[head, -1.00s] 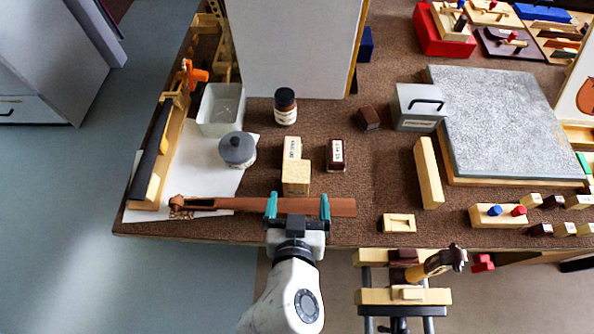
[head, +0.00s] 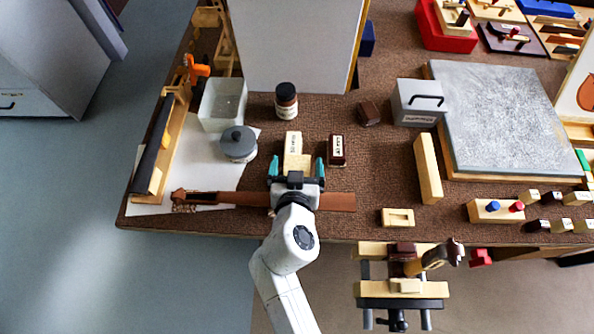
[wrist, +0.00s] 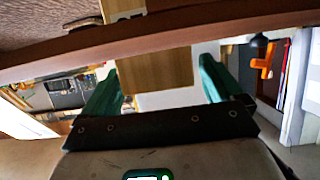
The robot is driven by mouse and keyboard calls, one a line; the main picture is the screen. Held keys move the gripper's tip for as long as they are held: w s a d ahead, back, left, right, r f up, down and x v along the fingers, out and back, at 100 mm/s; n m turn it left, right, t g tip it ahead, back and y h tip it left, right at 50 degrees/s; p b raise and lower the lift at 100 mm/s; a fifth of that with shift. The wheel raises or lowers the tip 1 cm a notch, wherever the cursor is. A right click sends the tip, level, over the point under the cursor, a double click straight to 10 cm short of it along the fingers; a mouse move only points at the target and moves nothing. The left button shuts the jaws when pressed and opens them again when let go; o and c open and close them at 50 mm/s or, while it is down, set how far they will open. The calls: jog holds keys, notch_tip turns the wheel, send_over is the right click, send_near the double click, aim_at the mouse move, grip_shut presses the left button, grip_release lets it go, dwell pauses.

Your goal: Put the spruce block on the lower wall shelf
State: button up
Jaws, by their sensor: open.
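I cannot read the label. My gripper (head: 297,163) is open, with one teal finger on either side of the pale block. I cannot tell any contact. No lower wall shelf can be made out in either view.
A long brown strip (head: 338,202) lies across under my wrist near the bench's front edge. A dark labelled block (head: 337,150) stands just right of my gripper. A grey-lidded jar (head: 238,144), a brown bottle (head: 286,101) and a white upright panel (head: 290,45) are near.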

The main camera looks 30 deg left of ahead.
jog(key=shift+w+a+f, duration=0.15)
jog(key=shift+w, duration=0.05)
jog(key=shift+c, duration=0.2)
jog(key=c, duration=1)
jog(key=shift+c, duration=1)
jog(key=shift+r, duration=0.2)
